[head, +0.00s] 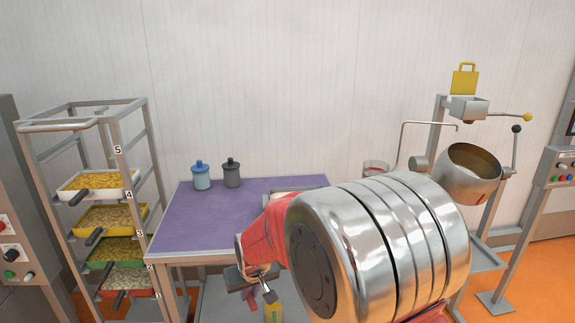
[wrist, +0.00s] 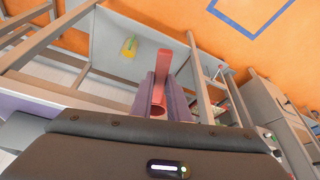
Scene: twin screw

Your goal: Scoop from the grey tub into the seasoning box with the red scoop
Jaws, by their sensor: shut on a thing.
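My gripper (head: 258,288) hangs in front of the table's front edge in the head view, with the red arm link above it. In the wrist view its two dark fingers (wrist: 162,98) are shut on the red scoop (wrist: 165,65). The scoop's long flat part points away from the gripper, and its rounded red end sits between the fingers. A dark grey lidded container (head: 232,174) stands at the table's back; I cannot tell if it is the grey tub. A small metal box (head: 467,108) with a yellow piece above it may be the seasoning box.
A blue lidded container (head: 201,176) stands on the purple tabletop (head: 205,213), which is mostly clear. A rack (head: 150,160) with several filled trays is at left. A steel drum (head: 470,174) is at right. A yellow-green bottle (wrist: 129,46) stands below the table.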

